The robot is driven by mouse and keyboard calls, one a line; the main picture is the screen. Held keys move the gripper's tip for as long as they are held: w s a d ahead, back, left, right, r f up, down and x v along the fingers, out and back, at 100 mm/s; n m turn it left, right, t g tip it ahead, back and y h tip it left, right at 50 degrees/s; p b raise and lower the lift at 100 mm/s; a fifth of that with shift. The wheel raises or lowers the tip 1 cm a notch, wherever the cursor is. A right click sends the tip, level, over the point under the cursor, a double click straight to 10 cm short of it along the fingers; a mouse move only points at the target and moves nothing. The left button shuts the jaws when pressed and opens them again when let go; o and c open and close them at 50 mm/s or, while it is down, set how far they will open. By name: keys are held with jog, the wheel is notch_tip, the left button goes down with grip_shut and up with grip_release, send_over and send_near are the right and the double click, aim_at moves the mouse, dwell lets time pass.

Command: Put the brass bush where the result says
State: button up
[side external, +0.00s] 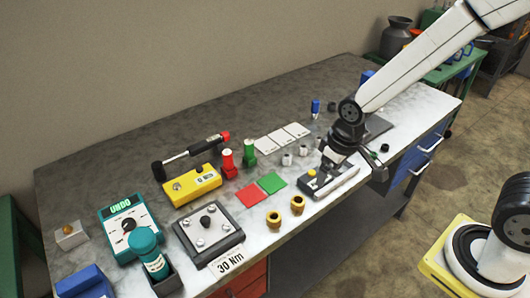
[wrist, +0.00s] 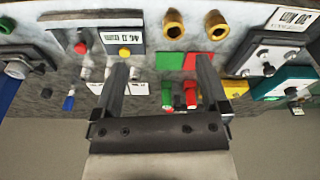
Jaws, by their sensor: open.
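Two brass bushes (side external: 273,219) (side external: 297,204) stand apart near the front edge of the bench. Both show at the top of the wrist view (wrist: 175,25) (wrist: 215,25). A red square (side external: 247,195) and a green square (side external: 272,182) lie behind them, bare. A grey-and-white device with a small display (side external: 318,188) sits to the right; its reading shows upside down in the wrist view (wrist: 122,38) and I cannot read it. My gripper (side external: 338,160) is open and empty, above and partly hiding that device. In the wrist view the fingers (wrist: 163,65) have nothing between them.
A plate with bolts (side external: 208,228) and a "30 Nm" card stand left of the bushes.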

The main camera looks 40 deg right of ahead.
aim_at(274, 216)
jog(key=w+a+f+n+g, duration=0.1)
jog(key=w+a+f+n, duration=0.2)
jog(key=a, duration=0.8)
notch_tip(274, 216, down, 3)
jog(key=w, duration=0.2)
jog(key=shift+w+f+n+g, duration=0.15)
jog(key=shift+w+n+g, duration=0.15)
jog(key=shift+w+g, duration=0.1)
jog(key=shift+f, duration=0.1)
jog(key=shift+f, duration=1.2)
jog(key=shift+f, duration=2.6)
grip_shut()
